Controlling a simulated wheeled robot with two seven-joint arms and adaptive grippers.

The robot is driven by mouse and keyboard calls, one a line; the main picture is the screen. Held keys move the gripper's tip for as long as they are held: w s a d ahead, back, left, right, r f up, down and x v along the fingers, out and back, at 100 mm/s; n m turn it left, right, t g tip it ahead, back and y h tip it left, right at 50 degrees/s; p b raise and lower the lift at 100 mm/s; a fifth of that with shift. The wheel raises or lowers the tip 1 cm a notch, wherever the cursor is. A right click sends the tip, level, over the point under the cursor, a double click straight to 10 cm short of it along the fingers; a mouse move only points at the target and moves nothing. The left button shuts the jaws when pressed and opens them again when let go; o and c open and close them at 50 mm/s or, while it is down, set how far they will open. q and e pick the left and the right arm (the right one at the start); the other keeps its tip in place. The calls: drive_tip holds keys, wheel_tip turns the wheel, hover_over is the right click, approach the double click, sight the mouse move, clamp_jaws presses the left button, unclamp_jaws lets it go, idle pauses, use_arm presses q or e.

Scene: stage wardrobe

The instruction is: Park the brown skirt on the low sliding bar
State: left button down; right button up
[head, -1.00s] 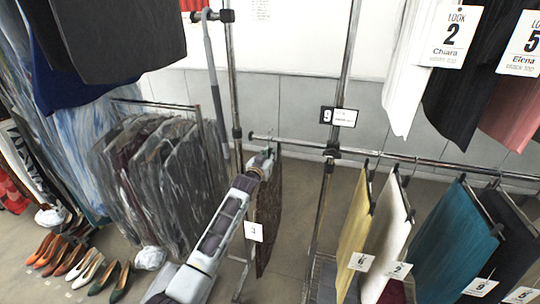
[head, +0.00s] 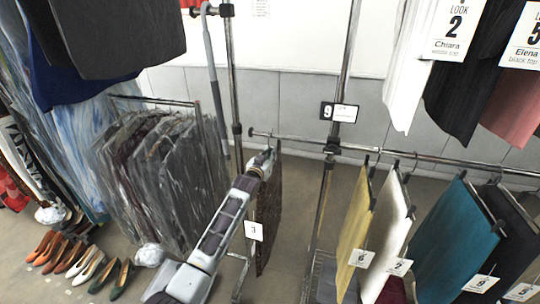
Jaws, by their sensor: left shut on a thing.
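The brown skirt (head: 268,215) hangs upright and narrow, edge-on to me, just under the left end of the low bar (head: 296,139). A white tag marked 3 (head: 253,231) shows at its left edge. My left gripper (head: 266,160) is at the top of the skirt, right below the bar end, and is shut on the skirt's hanger. The fingers and hook are small and partly hidden by my arm, so I cannot tell whether the hook rests on the bar. My right gripper is not in view.
A yellow skirt (head: 357,225), a white one (head: 392,230), a teal one (head: 455,240) and dark ones hang further right on the low bar. Bagged garments (head: 165,175) and shoes (head: 85,268) are left.

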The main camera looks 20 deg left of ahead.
use_arm(q)
drive_tip(key=shift+f, duration=0.4)
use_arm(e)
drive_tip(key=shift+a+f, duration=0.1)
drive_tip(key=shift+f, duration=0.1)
use_arm(q)
drive_tip(key=c, duration=1.3)
unclamp_jaws()
drive_tip(key=shift+f, duration=0.15)
drive_tip(key=shift+s+a, duration=0.2)
drive_tip(key=shift+s, duration=1.15)
drive_tip(key=shift+s+a, duration=0.15)
drive_tip(key=shift+s, duration=1.15)
drive_tip(key=shift+s+a, duration=0.2)
drive_tip(key=shift+s, duration=1.15)
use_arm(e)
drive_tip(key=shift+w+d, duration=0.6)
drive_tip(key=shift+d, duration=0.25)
use_arm(q)
drive_tip(key=shift+r, duration=0.35)
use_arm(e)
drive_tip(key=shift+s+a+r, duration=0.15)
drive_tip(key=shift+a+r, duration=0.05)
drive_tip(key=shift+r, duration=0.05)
